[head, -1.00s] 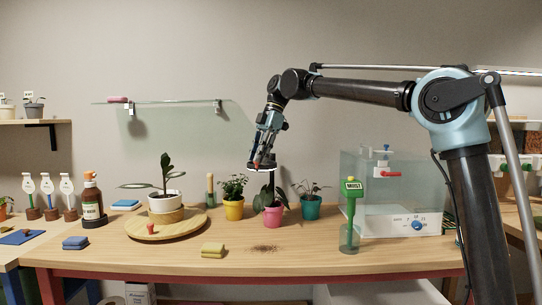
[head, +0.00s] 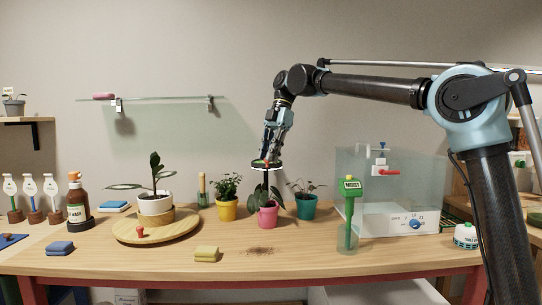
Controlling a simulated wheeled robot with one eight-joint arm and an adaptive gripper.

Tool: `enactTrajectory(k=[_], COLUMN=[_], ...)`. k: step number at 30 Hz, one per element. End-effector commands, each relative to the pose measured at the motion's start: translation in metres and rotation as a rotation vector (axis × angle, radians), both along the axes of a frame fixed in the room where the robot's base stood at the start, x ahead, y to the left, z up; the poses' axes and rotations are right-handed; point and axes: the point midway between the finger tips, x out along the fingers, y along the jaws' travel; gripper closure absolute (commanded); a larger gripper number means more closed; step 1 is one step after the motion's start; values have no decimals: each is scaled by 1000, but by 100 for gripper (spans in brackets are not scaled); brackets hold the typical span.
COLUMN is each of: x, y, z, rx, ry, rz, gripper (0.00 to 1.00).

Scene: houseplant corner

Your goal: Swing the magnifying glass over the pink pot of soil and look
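The pink pot (head: 267,217) stands upright on the wooden table, with a dark-leaved plant in it. What appears to be the round magnifying glass (head: 266,168) hangs level above it, over the top of the plant, apart from the pot. It has a pale rim and shows dark and green on its face. My gripper (head: 267,158) points down directly over the disc. A small red part shows at its fingertips, seemingly touching the disc. The fingers are too small to tell whether they are closed on it. The soil in the pot is hidden from this angle.
A yellow pot (head: 227,210) and a teal pot (head: 305,207) flank the pink one. A green moisture meter (head: 350,205) stands in front of a clear tank (head: 385,165). A sponge (head: 207,254) and spilled soil (head: 259,250) lie in front. A round wooden board (head: 156,232) stands left.

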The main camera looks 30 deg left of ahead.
Motion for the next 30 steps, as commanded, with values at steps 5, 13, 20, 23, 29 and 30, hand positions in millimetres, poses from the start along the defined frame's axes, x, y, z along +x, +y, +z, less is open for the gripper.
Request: enactTrajectory(k=[5, 13, 20, 23, 29, 30], x=[0, -1, 6, 12, 25, 27], y=[0, 1, 0, -1, -4, -5], z=[1, 1, 19, 34, 65, 71], rx=[0, -1, 0, 0, 0, 0], ry=[0, 0, 0, 0, 1, 1], rz=[0, 1, 2, 2, 1, 2], gripper=[61, 61, 61, 61, 61, 61])
